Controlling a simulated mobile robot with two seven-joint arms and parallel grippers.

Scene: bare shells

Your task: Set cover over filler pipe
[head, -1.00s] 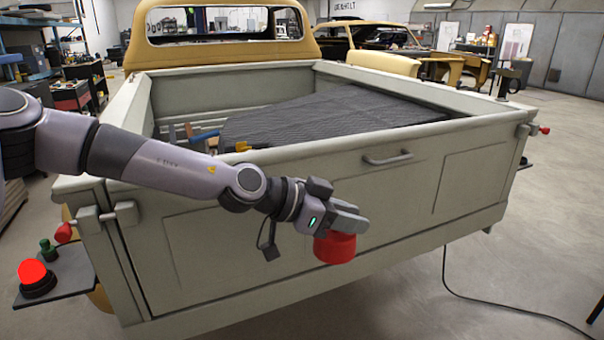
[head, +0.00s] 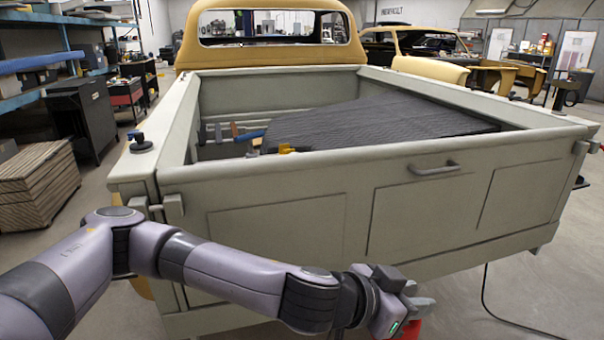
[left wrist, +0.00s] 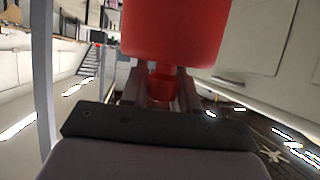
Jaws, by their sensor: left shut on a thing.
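A red cylindrical piece, which looks like the cover (head: 411,331), is in my left gripper (head: 416,307) at the bottom edge of the head view. In the left wrist view the red cover (left wrist: 175,30) fills the top middle, and its narrower red stem sits between the fingers of my left gripper (left wrist: 162,92), which is shut on it. The gripper is low in front of the tailgate, apart from it as far as I can see. I cannot make out a filler pipe for certain. My right gripper is not in view.
A pale truck bed (head: 330,200) with a closed tailgate spans the middle. A dark mat (head: 380,122) and several tools lie inside it. A small dark fitting (head: 140,143) stands on its left rail corner. Stacked boards (head: 38,185) are at left. A cable (head: 487,300) lies on the floor at right.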

